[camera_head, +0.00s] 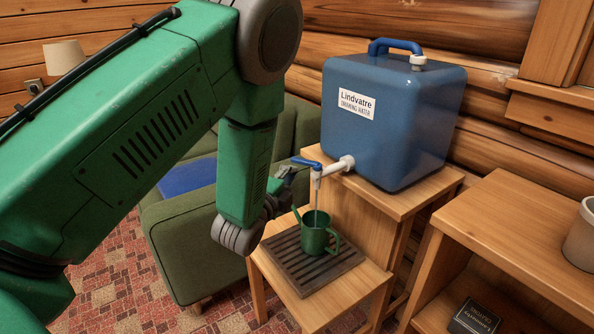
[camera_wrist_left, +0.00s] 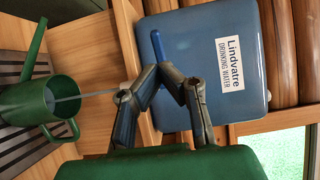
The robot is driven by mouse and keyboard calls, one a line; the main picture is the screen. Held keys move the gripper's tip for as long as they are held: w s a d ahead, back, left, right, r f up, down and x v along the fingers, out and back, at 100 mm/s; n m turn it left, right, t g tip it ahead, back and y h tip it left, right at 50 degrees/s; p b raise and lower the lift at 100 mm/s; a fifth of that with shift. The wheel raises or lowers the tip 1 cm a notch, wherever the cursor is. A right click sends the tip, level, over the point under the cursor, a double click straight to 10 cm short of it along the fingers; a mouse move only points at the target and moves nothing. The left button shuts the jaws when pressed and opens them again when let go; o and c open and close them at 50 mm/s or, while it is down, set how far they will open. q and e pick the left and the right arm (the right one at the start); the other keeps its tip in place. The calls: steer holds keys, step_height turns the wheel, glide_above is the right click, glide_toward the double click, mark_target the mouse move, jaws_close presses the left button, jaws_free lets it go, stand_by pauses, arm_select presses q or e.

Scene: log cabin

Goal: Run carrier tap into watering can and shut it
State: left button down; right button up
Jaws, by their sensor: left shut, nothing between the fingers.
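The blue water carrier (camera_head: 392,120) stands on the upper step of a wooden stand. Its white tap (camera_head: 335,168) has a blue lever (camera_head: 306,162), also seen in the left wrist view (camera_wrist_left: 157,46). A thin stream of water (camera_head: 316,196) runs from the tap into the green watering can (camera_head: 318,238), which stands upright on a dark slatted tray (camera_head: 290,268). The can and stream also show in the left wrist view. My left gripper (camera_head: 289,174) is shut and empty, its fingertips close beside the lever; I cannot tell if they touch. My right gripper is out of view.
A green sofa (camera_head: 178,245) with a blue cushion (camera_head: 188,177) stands behind my left arm. The log wall is close behind the carrier.

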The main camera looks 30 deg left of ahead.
mark_target(296, 163)
arm_select(q)
steer(key=shift+w+a+f, duration=0.1)
steer(key=shift+w+a, duration=0.2)
steer(key=shift+w, duration=0.3)
steer(key=shift+w+a+f, duration=0.1)
steer(key=shift+w+a, duration=0.2)
steer(key=shift+w, duration=0.3)
steer(key=shift+w+d+r, duration=0.15)
steer(key=shift+w+r, duration=0.05)
steer(key=shift+w, duration=0.3)
steer(key=shift+w+a+m+h, duration=0.35)
steer(key=shift+m+h, duration=0.35)
steer(key=shift+h, duration=0.3)
steer(key=shift+w+a+f, duration=0.15)
steer(key=shift+w+a, duration=0.1)
steer(key=shift+a, duration=0.05)
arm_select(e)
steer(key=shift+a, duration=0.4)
arm_select(q)
steer(key=shift+d, duration=0.15)
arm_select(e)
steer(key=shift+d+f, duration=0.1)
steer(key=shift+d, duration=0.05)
